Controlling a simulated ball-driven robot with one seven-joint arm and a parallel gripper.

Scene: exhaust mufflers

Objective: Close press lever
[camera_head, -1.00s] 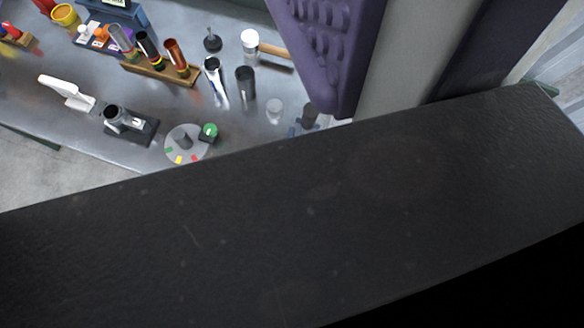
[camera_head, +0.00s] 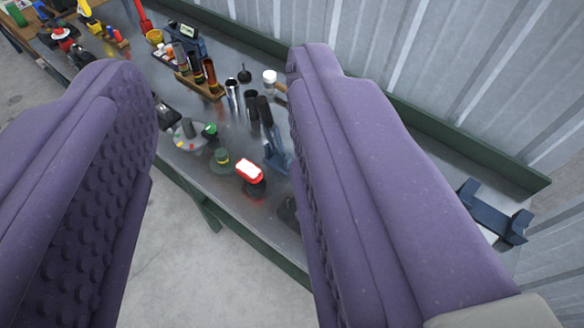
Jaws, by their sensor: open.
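My gripper (camera_head: 215,70) shows as two wide purple padded fingers on either side of the picture. The fingers are spread apart with nothing between them and are above the bench. A small blue press-like device (camera_head: 277,155) stands on the bench between the fingers in the picture, close beside the right finger. The right finger may hide part of the device.
The grey metal bench (camera_head: 205,175) has a green frame. A wooden rack (camera_head: 200,84) and a corrugated wall (camera_head: 450,60) are behind.

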